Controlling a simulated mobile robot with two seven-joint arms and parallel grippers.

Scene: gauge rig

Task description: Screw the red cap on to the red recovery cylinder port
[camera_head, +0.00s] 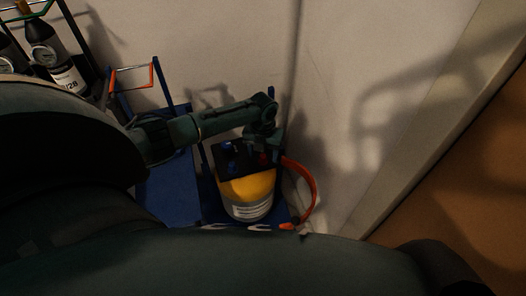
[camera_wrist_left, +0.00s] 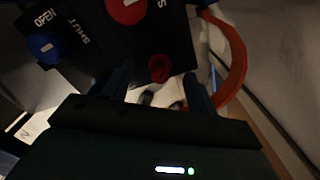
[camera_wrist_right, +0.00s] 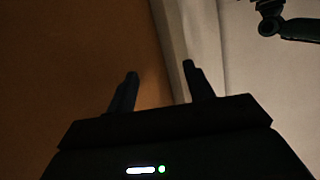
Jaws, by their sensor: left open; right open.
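The recovery cylinder (camera_head: 246,192) has a yellow shoulder and a pale labelled body, with a dark valve panel on top. In the left wrist view, a small round red piece (camera_wrist_left: 159,68) sits at the edge of the dark panel (camera_wrist_left: 172,38). I cannot tell whether it is the red cap, the port, or both. My left gripper (camera_wrist_left: 158,77) is open, its fingers on either side of that piece with visible gaps; it shows dimly in the head view (camera_head: 270,140). My right gripper (camera_wrist_right: 160,70) is open and empty, away from the cylinder.
A larger red knob (camera_wrist_left: 127,9) and a blue knob (camera_wrist_left: 46,47) marked OPEN and SHUT are close by. An orange-red hose (camera_head: 314,185) curves beside the cylinder. A blue cart (camera_head: 172,190) stands left, and dark bottles (camera_head: 47,50) farther left. The wall is close behind.

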